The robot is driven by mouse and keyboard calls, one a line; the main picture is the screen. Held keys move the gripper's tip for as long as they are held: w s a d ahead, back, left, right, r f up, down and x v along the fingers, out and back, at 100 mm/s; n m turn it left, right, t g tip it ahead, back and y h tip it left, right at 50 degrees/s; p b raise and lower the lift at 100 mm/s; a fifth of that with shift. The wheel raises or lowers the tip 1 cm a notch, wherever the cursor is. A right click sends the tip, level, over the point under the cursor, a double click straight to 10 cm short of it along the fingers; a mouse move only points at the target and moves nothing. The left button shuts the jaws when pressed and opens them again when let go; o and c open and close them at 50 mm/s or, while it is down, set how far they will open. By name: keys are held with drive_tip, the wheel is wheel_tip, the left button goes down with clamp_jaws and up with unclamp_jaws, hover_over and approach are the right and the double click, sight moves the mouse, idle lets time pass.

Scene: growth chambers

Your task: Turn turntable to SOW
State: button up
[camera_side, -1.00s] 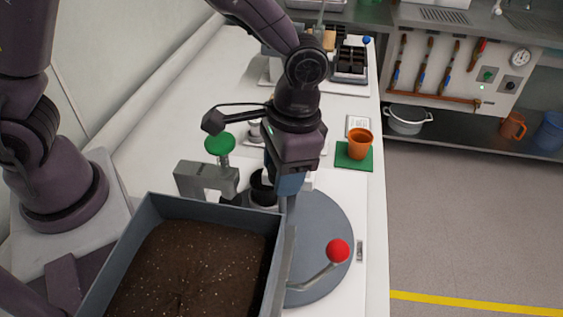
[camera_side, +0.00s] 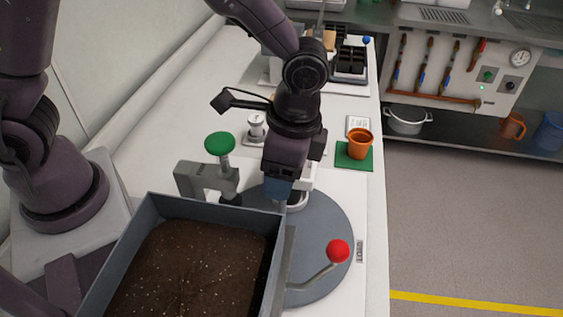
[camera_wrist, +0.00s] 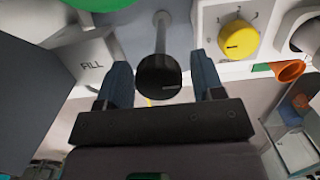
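The turntable is a grey disc (camera_side: 325,225) lying flat on the white bench. A bent grey arm with a red ball (camera_side: 338,251) shows at its front right. A small plate (camera_side: 359,250) beside the disc has lettering too small to read. My gripper (camera_side: 278,195) points down over the back of the disc. In the wrist view, its two blue fingers (camera_wrist: 160,65) stand apart on either side of a black knob (camera_wrist: 157,78) on a grey rod. I cannot tell if they touch it. The knob is hidden behind my gripper in the side view. No SOW label is readable.
A soil-filled grey bin (camera_side: 150,209) stands at the front left. A green-topped press (camera_side: 220,143) stands left of my gripper. A block marked FILL (camera_wrist: 90,65) and a yellow dial (camera_wrist: 238,40) flank the knob. An orange pot (camera_side: 360,144) sits on a green mat at right.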

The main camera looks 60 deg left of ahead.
drive_tip(key=shift+r, duration=3.5)
